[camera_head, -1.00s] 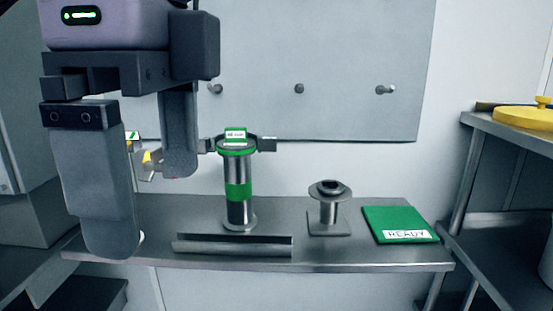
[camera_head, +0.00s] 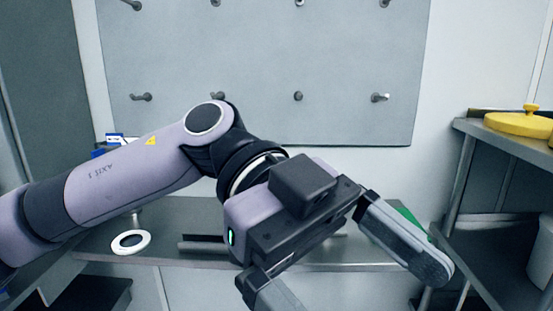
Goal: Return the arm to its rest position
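My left arm comes in from the left and reaches across the front of the steel table (camera_head: 175,215). My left gripper (camera_head: 355,285) is in the lower middle, tilted, with its two fingers spread wide and nothing between them. One finger points to the lower right; the other runs down to the bottom edge of the picture. The arm and gripper hide the green-banded sifter and the small round stand behind them. The green pad (camera_head: 412,221) shows only in part behind the right finger. My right gripper is not in view.
A white ring (camera_head: 131,242) lies on the table's left part, near a dark grey trough (camera_head: 200,243). A grey pegboard (camera_head: 260,60) with several pegs stands behind. A side shelf at right holds a yellow lid (camera_head: 520,124) and a white container (camera_head: 541,255).

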